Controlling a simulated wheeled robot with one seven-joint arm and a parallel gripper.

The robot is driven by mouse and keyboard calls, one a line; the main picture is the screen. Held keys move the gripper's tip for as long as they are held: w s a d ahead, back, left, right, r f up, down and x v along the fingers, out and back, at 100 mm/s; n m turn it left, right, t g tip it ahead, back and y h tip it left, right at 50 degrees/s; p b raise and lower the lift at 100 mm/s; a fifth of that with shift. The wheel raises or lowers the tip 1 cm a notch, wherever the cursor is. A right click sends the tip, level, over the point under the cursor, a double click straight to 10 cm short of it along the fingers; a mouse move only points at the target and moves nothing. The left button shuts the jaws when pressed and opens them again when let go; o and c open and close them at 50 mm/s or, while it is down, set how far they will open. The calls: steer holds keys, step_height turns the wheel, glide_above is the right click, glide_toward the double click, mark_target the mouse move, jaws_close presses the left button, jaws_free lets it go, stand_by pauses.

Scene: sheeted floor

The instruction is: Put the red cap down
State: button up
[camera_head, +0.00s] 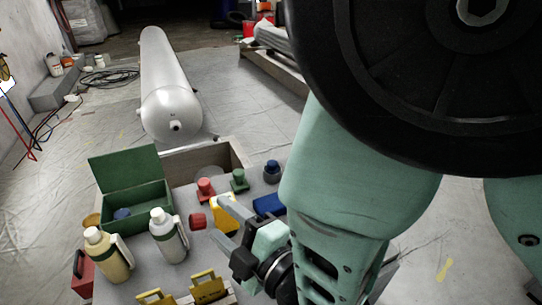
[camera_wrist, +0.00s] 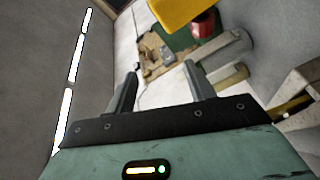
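A short red cylinder (camera_head: 197,221), which looks like the red cap, is on its side just left of my fingertips in the head view. I cannot tell whether it touches the tabletop. My gripper (camera_head: 217,218) is over the table with its two fingers spread and pointing left. In the wrist view my gripper (camera_wrist: 160,85) also shows its fingers apart with nothing between them. A red piece (camera_wrist: 203,25) shows there beyond the fingers, partly hidden by a yellow thing (camera_wrist: 185,10); I cannot tell which red object it is.
A flanged red piece (camera_head: 205,190), a green one (camera_head: 239,180) and a blue one (camera_head: 272,172) stand behind. An open green box (camera_head: 130,188), a cream bottle (camera_head: 107,256), a grey bottle (camera_head: 168,236) and yellow blocks (camera_head: 207,288) crowd the tabletop.

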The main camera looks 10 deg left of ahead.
steer(key=shift+p+v, duration=2.05)
steer(key=shift+v, duration=0.75)
steer(key=w+d+m+g+h, duration=0.45)
steer(key=m+h, duration=0.25)
steer(key=m, duration=0.2)
steer(key=s+d+r+m+g+h, duration=0.3)
steer(key=s+d+r, duration=0.1)
steer(key=d, duration=0.4)
steer(key=s+d+r+m+g+h, duration=0.3)
steer(key=s+d+r+m+h, duration=0.1)
steer(key=d, duration=0.4)
steer(key=shift+s+d+m, duration=0.3)
steer(key=shift+s+d, duration=0.05)
steer(key=shift+s, duration=0.4)
